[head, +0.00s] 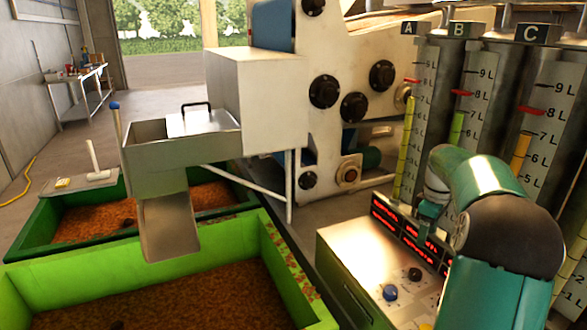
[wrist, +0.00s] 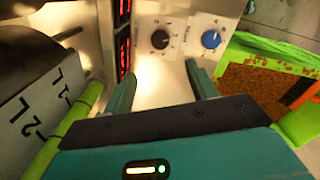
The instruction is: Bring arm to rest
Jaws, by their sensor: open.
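My teal arm is bent at the right of the head view, with its gripper (head: 430,208) by the red displays of the control box. In the wrist view my gripper (wrist: 161,80) is open, with its two fingers apart and nothing between them. Beyond the fingertips is the control box top (wrist: 165,75) with a black knob (wrist: 160,39) and a blue knob (wrist: 211,39). Both knobs also show in the head view, the black one (head: 414,274) behind the blue one (head: 390,292).
Measuring tubes A (head: 410,125), B (head: 457,130) and C (head: 522,150) stand close beside my arm. A press machine (head: 350,70) stands behind the control box. A bright green bin (head: 95,262) of brown-orange material is at the front left. Open floor (head: 150,85) lies at the back left.

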